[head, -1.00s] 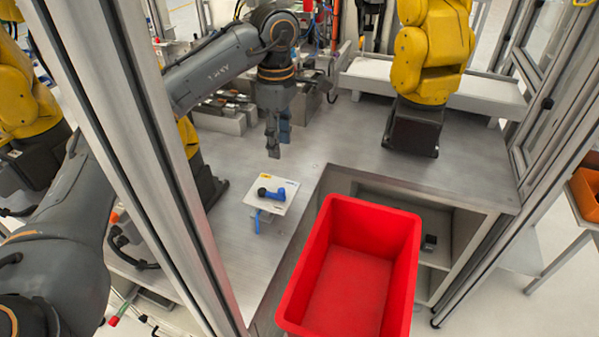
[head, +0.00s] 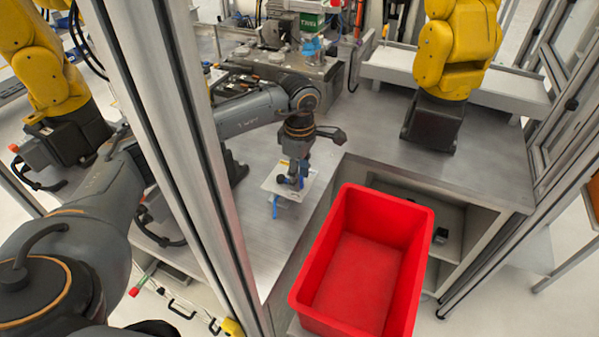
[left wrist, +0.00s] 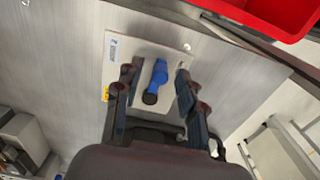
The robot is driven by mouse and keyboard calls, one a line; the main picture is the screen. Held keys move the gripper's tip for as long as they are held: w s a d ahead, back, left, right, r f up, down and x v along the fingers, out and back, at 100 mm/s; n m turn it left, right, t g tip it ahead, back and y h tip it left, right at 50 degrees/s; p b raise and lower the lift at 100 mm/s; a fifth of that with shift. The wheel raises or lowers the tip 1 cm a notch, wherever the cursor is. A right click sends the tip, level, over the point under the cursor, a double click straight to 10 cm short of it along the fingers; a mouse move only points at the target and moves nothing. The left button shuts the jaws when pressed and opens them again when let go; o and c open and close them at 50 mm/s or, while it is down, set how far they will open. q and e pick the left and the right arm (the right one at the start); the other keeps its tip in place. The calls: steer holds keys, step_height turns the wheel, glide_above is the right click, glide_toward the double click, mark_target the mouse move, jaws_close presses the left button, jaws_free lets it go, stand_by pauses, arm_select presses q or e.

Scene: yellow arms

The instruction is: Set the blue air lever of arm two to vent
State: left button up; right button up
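The blue lever (left wrist: 159,74) has a dark round knob or hub at one end and lies on a pale square plate (left wrist: 122,48). In the head view the plate (head: 270,184) is on the grey worktop, and the lever (head: 301,183) is mostly hidden behind my gripper. My left gripper (left wrist: 157,88) is open, with one finger on each side of the lever and a visible gap on both sides. In the head view my left gripper (head: 293,178) points down at the plate. My right gripper is not in view. Plate lettering is too small to read.
A red bin (head: 360,270) stands in front of the worktop, right of the plate. A yellow robot arm (head: 455,50) stands at the back right, another (head: 40,60) at the left. A metal frame post (head: 185,150) crosses the view.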

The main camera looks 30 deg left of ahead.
arm_select(q)
jaws_close()
